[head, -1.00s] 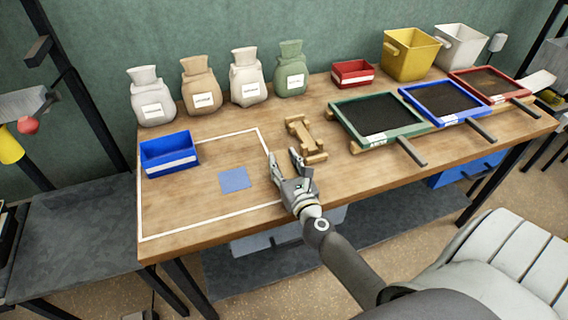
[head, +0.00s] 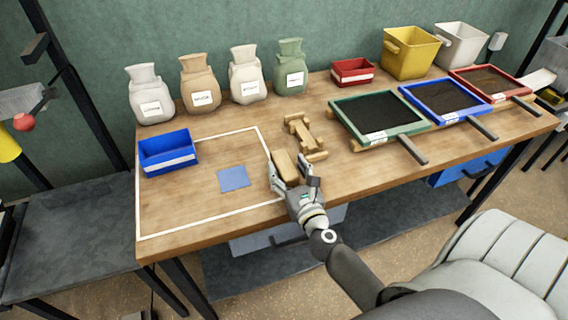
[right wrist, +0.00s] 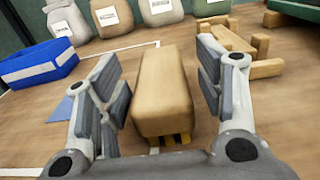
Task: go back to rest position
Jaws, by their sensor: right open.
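My right gripper (head: 295,182) is over the front edge of the wooden table (head: 215,208), right of the blue square patch (head: 234,178). Its fingers are open. A tan block (head: 284,166) shows between the fingers. In the right wrist view, the block (right wrist: 163,92) stands between the two spread finger pads (right wrist: 160,100), with a gap on each side. I cannot tell what its underside rests on. A wooden stand (head: 304,137) is just behind it. My left gripper is not in view.
A blue bin (head: 168,153) sits inside the white outline at left. Several sacks (head: 202,85) line the back. A red bin (head: 352,72), yellow bin (head: 409,53) and framed trays (head: 378,113) are to the right.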

